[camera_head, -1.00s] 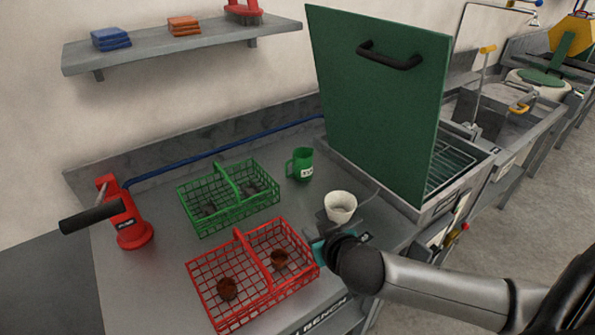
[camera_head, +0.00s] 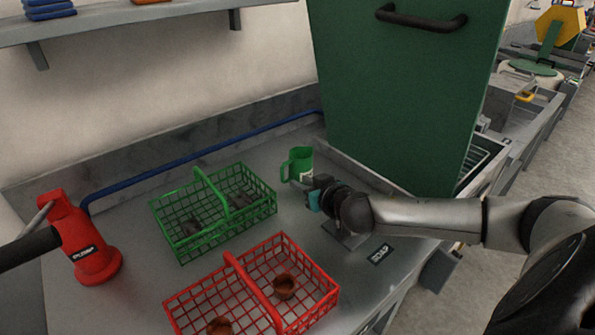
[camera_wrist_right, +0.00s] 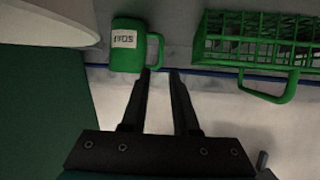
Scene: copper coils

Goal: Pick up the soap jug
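The green jug (camera_head: 301,164) with a white label stands upright at the back of the bench. Its handle points left in the head view. In the right wrist view the jug (camera_wrist_right: 128,45) is at top centre, with its handle on the right; its label is hard to read. My right gripper (camera_head: 309,186) is just in front of the jug. In the right wrist view its fingers (camera_wrist_right: 160,73) are apart with nothing between them, and the tips are close to the handle. I cannot tell whether they touch. My left gripper is not in view.
A green basket (camera_head: 160,220) stands left of the jug, a red basket (camera_head: 325,285) in front. A white vessel (camera_wrist_right: 60,25) shows beside the gripper in the right wrist view. A raised green lid (camera_head: 410,110) stands right. A red pump (camera_head: 92,260) is far left.

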